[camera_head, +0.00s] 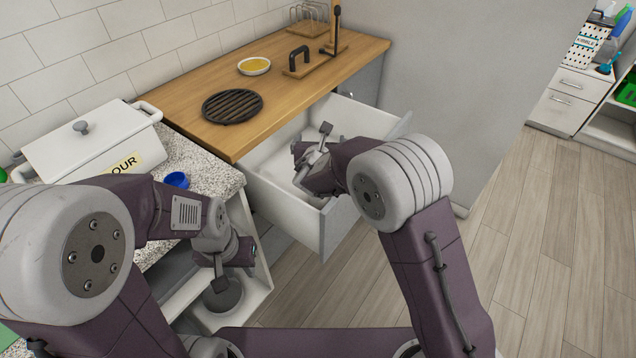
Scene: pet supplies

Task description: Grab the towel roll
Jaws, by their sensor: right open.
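I cannot make out a towel roll for certain. The white drawer (285,212) under the wooden counter is pulled open, and its pale interior is partly hidden by my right arm. My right gripper (313,152) is open, reaching over and into this drawer, with nothing clearly seen between its fingers. My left gripper (220,266) points down in front of the low open cabinet at lower left. Its fingers are too dark and small to tell open from shut.
The wooden counter (300,88) holds a black round trivet (232,106), a yellow-filled dish (254,66) and a wooden stand with an upright post (335,30). A white flour box (92,145) and a blue cup (176,180) stand left. The floor at right is clear.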

